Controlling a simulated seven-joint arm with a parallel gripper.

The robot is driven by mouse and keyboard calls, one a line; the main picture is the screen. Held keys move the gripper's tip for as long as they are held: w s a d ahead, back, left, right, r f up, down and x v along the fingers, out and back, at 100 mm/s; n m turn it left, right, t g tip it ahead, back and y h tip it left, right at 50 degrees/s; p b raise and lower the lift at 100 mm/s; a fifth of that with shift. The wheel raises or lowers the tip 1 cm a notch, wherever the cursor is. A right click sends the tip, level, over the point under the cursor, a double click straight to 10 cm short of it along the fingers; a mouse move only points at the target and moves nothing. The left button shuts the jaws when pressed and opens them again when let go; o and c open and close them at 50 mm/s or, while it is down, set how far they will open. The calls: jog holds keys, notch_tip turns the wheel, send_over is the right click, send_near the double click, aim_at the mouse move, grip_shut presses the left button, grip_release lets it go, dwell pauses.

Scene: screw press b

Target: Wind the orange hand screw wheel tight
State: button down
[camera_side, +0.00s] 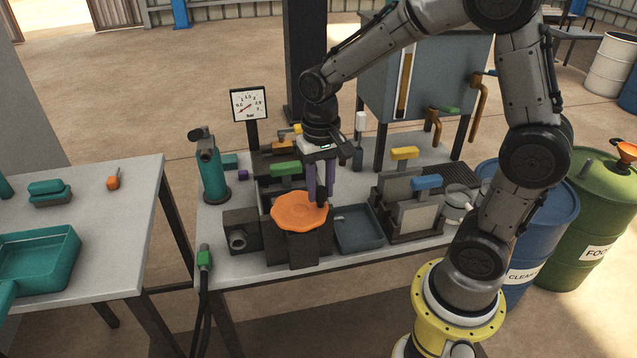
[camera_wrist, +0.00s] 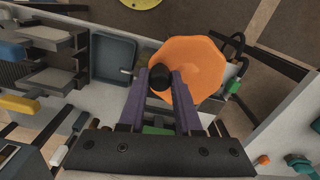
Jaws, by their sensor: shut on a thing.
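The orange hand screw wheel (camera_side: 298,214) lies flat on top of a dark block-shaped press near the front of the grey table. It also shows in the wrist view (camera_wrist: 200,66), where it fills the upper middle. A black knob (camera_wrist: 160,80) stands up at the wheel's edge. My gripper (camera_side: 321,196) points down over the right rim of the wheel. In the wrist view its two purple fingers (camera_wrist: 162,88) are closed around the black knob, one on each side. The wheel's screw below is hidden by the wheel.
A grey tray (camera_side: 358,228) lies right of the press. A press with yellow and blue handles (camera_side: 426,183) stands further right. A teal pump cylinder (camera_side: 211,170) and a dial gauge (camera_side: 249,104) are at the left and back. A green-handled part (camera_side: 285,169) sits behind the wheel.

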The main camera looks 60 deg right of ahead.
aim_at(317, 216)
jog(key=m, duration=0.1)
jog(key=a+m, duration=0.1)
jog(key=m, duration=0.2)
jog(key=shift+s+a+r+m, duration=0.1)
jog(key=shift+s+a+m, duration=0.2)
jog(key=shift+s, duration=0.1)
jog(key=shift+a+m, duration=0.35)
jog(key=shift+m, duration=0.6)
jog(key=shift+a+m, duration=0.35)
jog(key=shift+m, duration=0.6)
jog(key=c, duration=0.6)
grip_release()
jog(key=shift+s, duration=0.1)
notch_tip(317, 216, up, 14)
